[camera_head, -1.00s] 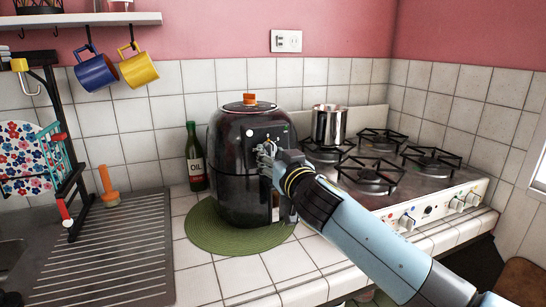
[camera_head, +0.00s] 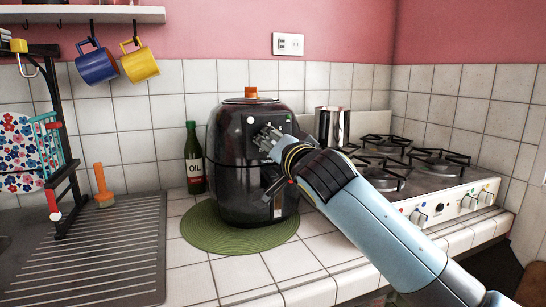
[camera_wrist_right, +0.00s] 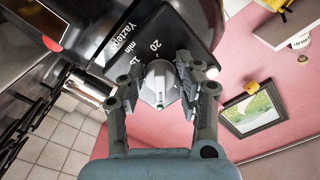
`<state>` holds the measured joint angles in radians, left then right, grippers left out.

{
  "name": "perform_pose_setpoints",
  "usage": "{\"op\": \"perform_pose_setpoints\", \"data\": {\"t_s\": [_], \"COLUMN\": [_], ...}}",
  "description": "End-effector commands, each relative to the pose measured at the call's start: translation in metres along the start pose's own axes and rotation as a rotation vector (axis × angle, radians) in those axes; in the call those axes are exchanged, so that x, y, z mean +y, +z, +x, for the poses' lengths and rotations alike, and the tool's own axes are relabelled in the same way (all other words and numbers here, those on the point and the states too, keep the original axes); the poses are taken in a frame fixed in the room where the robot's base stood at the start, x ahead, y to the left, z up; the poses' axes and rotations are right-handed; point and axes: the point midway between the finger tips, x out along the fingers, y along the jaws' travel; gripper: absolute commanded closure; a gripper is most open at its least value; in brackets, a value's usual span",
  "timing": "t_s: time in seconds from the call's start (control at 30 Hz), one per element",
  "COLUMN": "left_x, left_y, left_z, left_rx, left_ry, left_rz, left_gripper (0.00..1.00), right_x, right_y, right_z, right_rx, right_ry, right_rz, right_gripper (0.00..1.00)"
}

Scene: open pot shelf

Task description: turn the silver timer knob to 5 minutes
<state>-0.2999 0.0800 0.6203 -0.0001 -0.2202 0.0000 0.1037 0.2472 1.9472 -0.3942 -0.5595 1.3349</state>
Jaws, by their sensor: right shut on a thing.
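The silver timer knob (camera_wrist_right: 159,84) is on the dark control panel of the black air fryer (camera_head: 237,165). In the right wrist view my right gripper (camera_wrist_right: 163,88) has a finger on each side of the knob and is shut on it. Printed marks "20", "min" and a partly covered number show beside the knob. In the head view my right gripper (camera_head: 268,140) is at the front panel and hides the knob. My left gripper is not in view.
The air fryer stands on a round green mat (camera_head: 205,232). An oil bottle (camera_head: 194,160) stands to its left and a metal pot (camera_head: 333,127) to its right, by the gas stove (camera_head: 440,185). A ribbed drainer (camera_head: 100,255) lies at the left.

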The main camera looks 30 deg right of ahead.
Motion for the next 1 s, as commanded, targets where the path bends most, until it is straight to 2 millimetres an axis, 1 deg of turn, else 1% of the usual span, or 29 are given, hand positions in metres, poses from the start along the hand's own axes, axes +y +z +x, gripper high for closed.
{"op": "perform_pose_setpoints", "data": {"t_s": [0.03,0.1,0.4,0.93,0.97,1.0], "left_x": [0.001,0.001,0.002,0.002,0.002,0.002], "left_y": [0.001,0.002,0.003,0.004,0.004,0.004], "left_z": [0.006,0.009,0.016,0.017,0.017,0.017], "left_rx": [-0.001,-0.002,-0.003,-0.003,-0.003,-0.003], "left_ry": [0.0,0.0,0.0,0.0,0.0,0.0], "left_rz": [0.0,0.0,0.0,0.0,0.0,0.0], "left_gripper": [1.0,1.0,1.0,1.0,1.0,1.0], "right_x": [0.002,0.001,0.0,-0.001,-0.001,-0.001], "right_y": [0.002,0.002,0.001,0.0,0.0,0.0], "right_z": [0.0,0.0,0.0,0.0,0.0,0.0], "right_rx": [-0.001,0.0,-0.001,0.0,0.0,0.0], "right_ry": [0.001,0.001,0.002,0.002,0.002,0.001], "right_rz": [0.03,0.07,0.177,0.198,0.198,0.198], "right_gripper": [0.99,0.99,0.99,0.99,0.64,0.59]}}
